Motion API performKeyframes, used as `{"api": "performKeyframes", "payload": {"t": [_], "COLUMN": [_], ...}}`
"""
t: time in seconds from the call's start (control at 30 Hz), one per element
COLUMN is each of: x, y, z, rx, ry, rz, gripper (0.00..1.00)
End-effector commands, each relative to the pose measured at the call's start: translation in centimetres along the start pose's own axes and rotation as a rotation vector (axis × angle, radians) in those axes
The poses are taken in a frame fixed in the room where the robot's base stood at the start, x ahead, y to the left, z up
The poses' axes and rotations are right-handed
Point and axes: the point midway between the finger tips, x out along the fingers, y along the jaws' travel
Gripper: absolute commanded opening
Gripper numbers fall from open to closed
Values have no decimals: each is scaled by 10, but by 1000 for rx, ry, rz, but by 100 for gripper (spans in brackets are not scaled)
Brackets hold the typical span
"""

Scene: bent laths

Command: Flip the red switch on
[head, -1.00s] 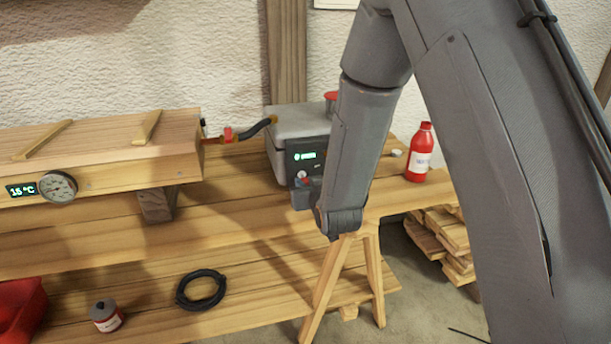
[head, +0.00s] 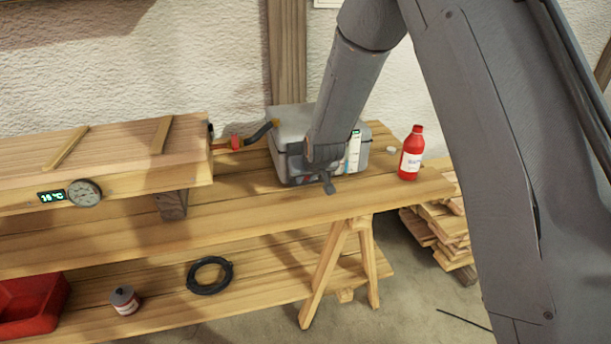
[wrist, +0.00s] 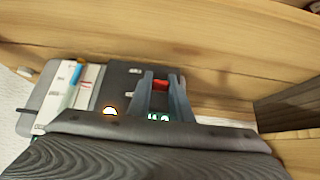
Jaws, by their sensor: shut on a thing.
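The red switch (wrist: 160,85) is on the dark front panel of a grey box (head: 289,122). In the wrist view it sits between the two fingers of my gripper (wrist: 161,90), which are shut on it. A small lit lamp (wrist: 110,111) and a green display (wrist: 158,117) show on the same panel; the lamp glows whitish orange. In the head view my arm hides the switch and most of the panel. I cannot tell the switch's position.
A long wooden box (head: 120,170) with a dial (head: 86,193) and a display reading about 16 °C stands left, joined to the grey box by a hose (head: 262,131). A red bottle (head: 411,155) stands right. The bench (head: 250,215) front is clear.

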Motion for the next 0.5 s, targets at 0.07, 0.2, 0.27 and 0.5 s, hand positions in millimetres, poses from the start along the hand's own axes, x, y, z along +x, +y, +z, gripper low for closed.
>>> {"api": "performKeyframes", "payload": {"t": [0.07, 0.2, 0.27, 0.5], "x": [0, 0, 0, 0], "y": [0, 1, 1, 0], "z": [0, 0, 0, 0], "rx": [1, 1, 1, 1], "ry": [-7, -11, -11, -10], "rz": [1, 1, 1, 1], "gripper": [0, 0, 0, 29]}}
